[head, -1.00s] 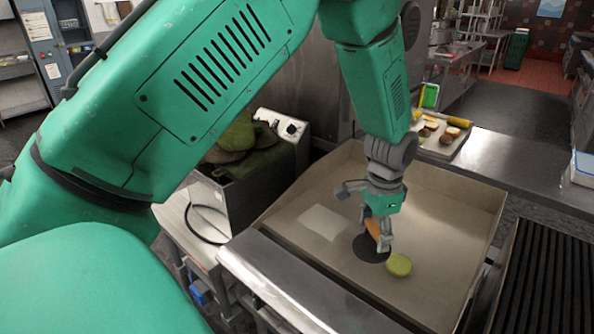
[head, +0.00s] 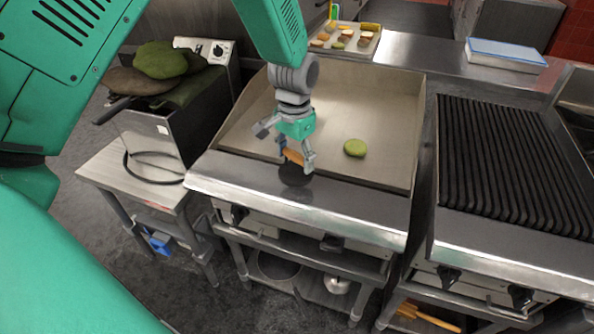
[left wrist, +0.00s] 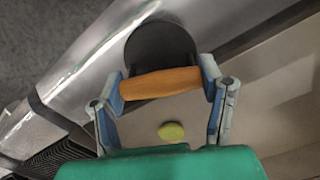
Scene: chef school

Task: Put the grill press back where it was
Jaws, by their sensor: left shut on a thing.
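The grill press has a dark round plate (head: 294,175) and an orange-brown wooden handle, which shows clearly in the left wrist view (left wrist: 160,83). My left gripper (head: 298,160) is shut on the handle, with a finger at each end of it. In the head view the press is over the front metal ledge of the flat griddle (head: 385,120). I cannot tell whether its plate touches the ledge. A green round patty (head: 355,148) lies on the griddle, right of the press. My right gripper is not in view.
A ribbed grill (head: 510,165) stands to the right. A fryer (head: 165,135) topped with green and brown rounded items is at left. A food tray (head: 345,38) and a blue-white box (head: 506,54) sit on the back counter. A lower shelf (head: 310,285) holds pans.

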